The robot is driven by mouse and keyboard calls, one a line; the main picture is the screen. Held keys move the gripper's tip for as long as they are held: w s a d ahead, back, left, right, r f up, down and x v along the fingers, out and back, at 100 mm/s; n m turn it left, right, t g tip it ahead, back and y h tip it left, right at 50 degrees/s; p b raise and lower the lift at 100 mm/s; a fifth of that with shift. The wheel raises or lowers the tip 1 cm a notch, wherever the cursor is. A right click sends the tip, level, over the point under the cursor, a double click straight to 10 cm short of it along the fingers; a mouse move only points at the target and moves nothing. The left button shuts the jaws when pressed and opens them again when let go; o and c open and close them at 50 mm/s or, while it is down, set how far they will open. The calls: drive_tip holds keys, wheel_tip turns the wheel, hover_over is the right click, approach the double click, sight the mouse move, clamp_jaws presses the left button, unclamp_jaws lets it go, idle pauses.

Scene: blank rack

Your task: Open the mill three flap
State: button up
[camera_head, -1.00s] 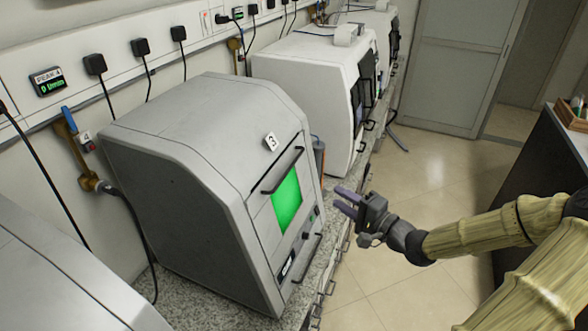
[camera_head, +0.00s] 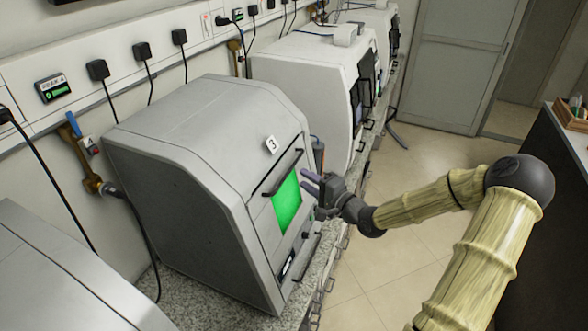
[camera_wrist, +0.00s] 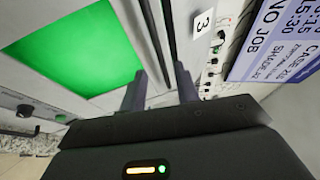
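Mill three (camera_head: 190,150) is a grey cabinet with a "3" label (camera_head: 271,145); the label also shows in the wrist view (camera_wrist: 204,22). Its front flap looks closed around a bright green window (camera_head: 287,203), which fills the upper left of the wrist view (camera_wrist: 75,45). A dark bar handle (camera_head: 283,172) runs along the flap's upper edge. My gripper (camera_head: 306,181) is at the mill's front, just right of the handle and window. In the wrist view its two fingers (camera_wrist: 160,74) are apart, with the dark handle bar (camera_wrist: 155,35) ahead between them. Contact cannot be told.
Mill three stands on a speckled counter (camera_head: 212,297). A white machine (camera_head: 310,80) stands behind it and another grey cabinet (camera_head: 50,280) at the near left. The tiled floor (camera_head: 420,255) between is open.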

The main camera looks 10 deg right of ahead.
drive_tip(key=p+x, duration=0.1)
drive_tip(key=x, duration=0.5)
drive_tip(key=shift+p, duration=0.4)
drive_tip(key=shift+s+d, duration=0.1)
clamp_jaws()
